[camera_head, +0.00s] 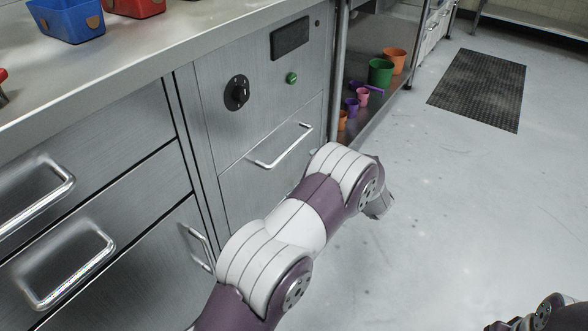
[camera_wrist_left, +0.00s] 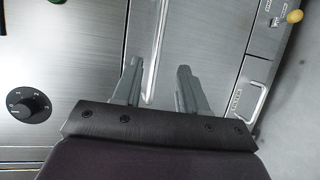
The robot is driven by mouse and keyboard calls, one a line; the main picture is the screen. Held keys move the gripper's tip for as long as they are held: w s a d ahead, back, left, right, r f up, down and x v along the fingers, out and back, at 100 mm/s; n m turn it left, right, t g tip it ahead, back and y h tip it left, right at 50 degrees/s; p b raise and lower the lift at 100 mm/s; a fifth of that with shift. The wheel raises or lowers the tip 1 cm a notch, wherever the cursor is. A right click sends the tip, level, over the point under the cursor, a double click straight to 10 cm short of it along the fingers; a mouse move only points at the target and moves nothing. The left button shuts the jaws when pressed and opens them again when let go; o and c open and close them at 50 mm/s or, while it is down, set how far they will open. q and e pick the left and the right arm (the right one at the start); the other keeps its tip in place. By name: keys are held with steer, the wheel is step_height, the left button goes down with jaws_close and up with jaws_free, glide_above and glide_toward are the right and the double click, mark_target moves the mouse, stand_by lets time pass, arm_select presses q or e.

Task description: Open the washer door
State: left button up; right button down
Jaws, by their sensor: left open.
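The washer front (camera_head: 225,140) is a brushed steel panel under the counter, with a black dial (camera_head: 237,92), a green button (camera_head: 292,78) and a dark display (camera_head: 290,38). Its door (camera_head: 265,185) is below, closed, with a bar handle (camera_head: 280,147) near its top. My left arm crosses in front of the door's lower part. My left gripper (camera_head: 378,203) is mostly hidden behind its wrist, right of the door and apart from the handle. In the left wrist view my left gripper (camera_wrist_left: 160,88) is open and empty before steel panels, with a dial (camera_wrist_left: 28,105) at left.
Steel drawers (camera_head: 80,235) with bar handles stand left of the washer. Blue (camera_head: 70,22) and red (camera_head: 135,6) bins sit on the counter (camera_head: 190,38). Green (camera_head: 380,72) and orange (camera_head: 395,60) pots stand on a low shelf. The floor (camera_head: 440,190) at right is clear, with a dark mat (camera_head: 480,88).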

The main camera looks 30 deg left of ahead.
mark_target(295, 147)
arm_select(q)
steer(key=b+x, duration=0.5)
steer(key=x, duration=0.7)
steer(key=shift+a+r, duration=0.1)
steer(key=shift+a, duration=0.1)
jaws_close()
